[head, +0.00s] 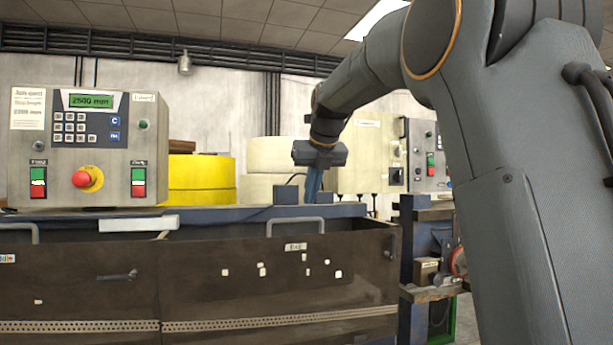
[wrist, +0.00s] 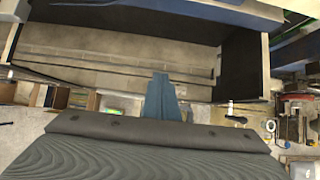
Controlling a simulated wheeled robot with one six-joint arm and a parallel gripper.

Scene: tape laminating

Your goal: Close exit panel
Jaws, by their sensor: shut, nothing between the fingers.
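The exit panel (head: 230,285) is the dark brown front panel on the right half of the machine, with a small label near its top edge and a grey handle (head: 295,221) there. It appears tilted outward from the machine, with a gap behind its top edge. My gripper (head: 314,190) is above and behind the panel's top edge, at the machine's blue top, pointing down and apart from the handle. In the wrist view its blue fingers (wrist: 164,95) are shut and empty, in front of an open, dark-walled bay (wrist: 120,48).
A control box (head: 85,150) with a red stop button stands on the left of the machine. Yellow (head: 200,180) and cream rolls are behind the blue top. Another control box (head: 425,155) stands behind on the right. My arm covers the right of the head view.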

